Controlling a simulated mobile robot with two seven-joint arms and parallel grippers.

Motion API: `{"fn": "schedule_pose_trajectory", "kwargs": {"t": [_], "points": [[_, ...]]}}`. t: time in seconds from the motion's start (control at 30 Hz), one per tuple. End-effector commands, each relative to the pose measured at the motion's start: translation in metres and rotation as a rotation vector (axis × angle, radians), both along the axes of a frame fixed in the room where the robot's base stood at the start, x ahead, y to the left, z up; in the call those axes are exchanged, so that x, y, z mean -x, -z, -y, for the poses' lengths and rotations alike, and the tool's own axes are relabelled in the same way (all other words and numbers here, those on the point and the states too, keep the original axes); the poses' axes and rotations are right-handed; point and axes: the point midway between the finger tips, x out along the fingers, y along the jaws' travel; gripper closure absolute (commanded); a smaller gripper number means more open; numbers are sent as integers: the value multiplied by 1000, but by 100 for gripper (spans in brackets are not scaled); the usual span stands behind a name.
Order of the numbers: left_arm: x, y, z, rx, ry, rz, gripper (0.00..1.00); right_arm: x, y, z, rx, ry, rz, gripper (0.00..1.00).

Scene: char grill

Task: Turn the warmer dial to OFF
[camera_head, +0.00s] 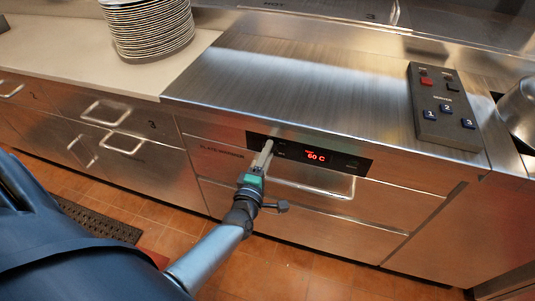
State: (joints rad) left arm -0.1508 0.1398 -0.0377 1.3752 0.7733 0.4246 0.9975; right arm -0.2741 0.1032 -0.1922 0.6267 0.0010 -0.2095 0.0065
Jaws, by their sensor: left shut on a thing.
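The plate warmer's black control panel (340,160) is on the front of the steel counter, with a red display (316,156) reading 60 C. My left gripper (266,150) reaches the left part of this panel from below. Its fingers are closed at the dial's place and hide most or all of the dial, so its setting cannot be read. My right gripper is not in view.
A drawer handle (312,187) runs just below the panel. A grey button box (442,108) lies on the steel counter top (300,85) at the right. A stack of plates (150,28) stands at the back left. A metal bowl (519,115) is at the right edge.

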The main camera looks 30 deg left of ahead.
Motion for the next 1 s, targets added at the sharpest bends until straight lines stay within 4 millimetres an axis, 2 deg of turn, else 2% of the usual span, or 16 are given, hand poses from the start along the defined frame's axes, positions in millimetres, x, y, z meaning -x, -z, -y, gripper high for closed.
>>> {"fn": "schedule_pose_trajectory", "kwargs": {"t": [0.17,0.2,0.43,0.47,0.77,0.87,1.0], "points": [[0,0,0,3,0,1,100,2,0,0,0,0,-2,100],[0,0,0,3,0,1,55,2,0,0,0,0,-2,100],[0,0,0,1,0,0,29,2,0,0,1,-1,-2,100],[0,0,0,1,0,0,27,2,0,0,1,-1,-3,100],[2,0,1,0,0,-1,27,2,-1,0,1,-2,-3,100],[10,1,3,0,1,-3,27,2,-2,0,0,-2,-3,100],[31,0,8,0,1,-5,27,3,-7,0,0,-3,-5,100]]}}
